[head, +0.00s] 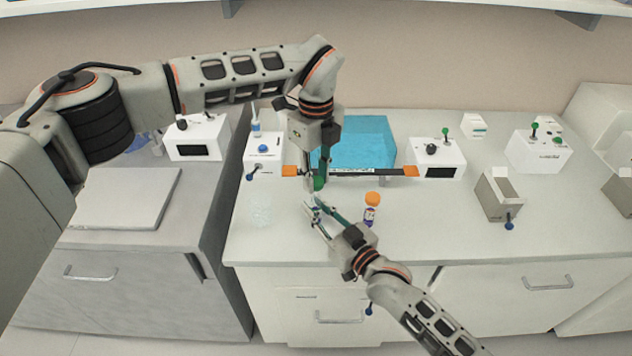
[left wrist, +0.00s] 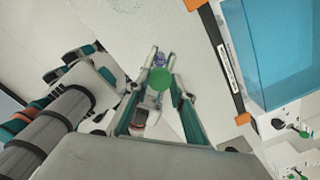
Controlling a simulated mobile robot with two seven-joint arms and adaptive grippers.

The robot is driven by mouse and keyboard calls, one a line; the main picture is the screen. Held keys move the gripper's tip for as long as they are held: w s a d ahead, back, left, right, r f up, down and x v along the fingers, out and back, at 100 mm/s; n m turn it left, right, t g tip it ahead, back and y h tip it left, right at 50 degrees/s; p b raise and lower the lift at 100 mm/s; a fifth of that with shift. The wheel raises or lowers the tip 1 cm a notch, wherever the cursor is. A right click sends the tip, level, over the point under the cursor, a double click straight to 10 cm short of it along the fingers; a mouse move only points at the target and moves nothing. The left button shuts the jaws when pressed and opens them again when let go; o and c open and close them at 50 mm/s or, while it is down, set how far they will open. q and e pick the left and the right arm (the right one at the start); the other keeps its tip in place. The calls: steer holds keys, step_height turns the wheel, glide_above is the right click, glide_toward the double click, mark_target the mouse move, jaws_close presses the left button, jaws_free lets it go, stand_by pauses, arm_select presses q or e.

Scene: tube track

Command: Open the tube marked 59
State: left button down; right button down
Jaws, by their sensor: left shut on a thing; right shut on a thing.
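A tube with a green cap (head: 319,183) stands upright between my grippers near the front middle of the bench in the head view. My left gripper (head: 317,180) points down from above and is shut on the green cap. In the left wrist view the green cap (left wrist: 160,80) lies between its fingers, with a purple part (left wrist: 158,59) showing beyond it. My right gripper (head: 316,207) reaches in from the front and is shut on the tube body, mostly hidden by the fingers. An orange-capped tube (head: 371,212) stands to the right. I cannot read 59 on either tube.
A blue bin (head: 365,140) with a dark, orange-ended bar (head: 370,172) before it is behind the grippers. White devices (head: 265,160) (head: 436,160) stand on both sides. A clear item (head: 262,213) is at left. A grey box (head: 497,197) stands right; bench between is free.

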steer(key=c, duration=1.8)
jaws_free()
steer(key=shift+o, duration=0.2)
